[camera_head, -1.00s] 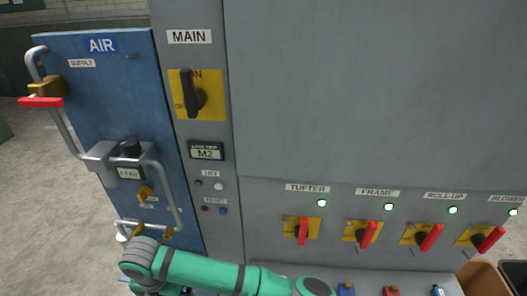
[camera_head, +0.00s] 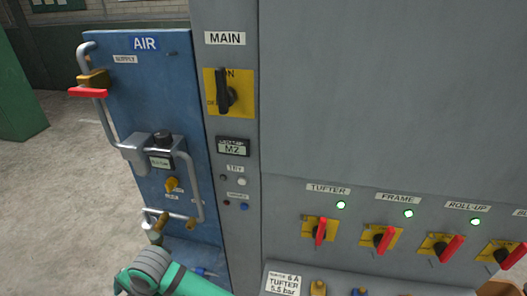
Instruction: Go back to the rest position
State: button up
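My green arm shows at the bottom left of the head view, below the blue air panel. My gripper is out of the picture, so its state is hidden. The grey control cabinet (camera_head: 400,90) fills the middle and right. Its black main switch (camera_head: 223,92) sits on a yellow plate with the handle near upright. Red-handled switches for the tufter (camera_head: 320,231), frame (camera_head: 383,239) and roll-up (camera_head: 450,248) stand tilted, each with a lit green lamp above it.
The blue air panel (camera_head: 125,80) carries grey pipes and a red-handled supply valve (camera_head: 88,92). A tufter label plate (camera_head: 283,283) and small coloured parts lie along the bottom edge. Bare floor (camera_head: 60,190) lies to the left, with a green object (camera_head: 18,95) beyond.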

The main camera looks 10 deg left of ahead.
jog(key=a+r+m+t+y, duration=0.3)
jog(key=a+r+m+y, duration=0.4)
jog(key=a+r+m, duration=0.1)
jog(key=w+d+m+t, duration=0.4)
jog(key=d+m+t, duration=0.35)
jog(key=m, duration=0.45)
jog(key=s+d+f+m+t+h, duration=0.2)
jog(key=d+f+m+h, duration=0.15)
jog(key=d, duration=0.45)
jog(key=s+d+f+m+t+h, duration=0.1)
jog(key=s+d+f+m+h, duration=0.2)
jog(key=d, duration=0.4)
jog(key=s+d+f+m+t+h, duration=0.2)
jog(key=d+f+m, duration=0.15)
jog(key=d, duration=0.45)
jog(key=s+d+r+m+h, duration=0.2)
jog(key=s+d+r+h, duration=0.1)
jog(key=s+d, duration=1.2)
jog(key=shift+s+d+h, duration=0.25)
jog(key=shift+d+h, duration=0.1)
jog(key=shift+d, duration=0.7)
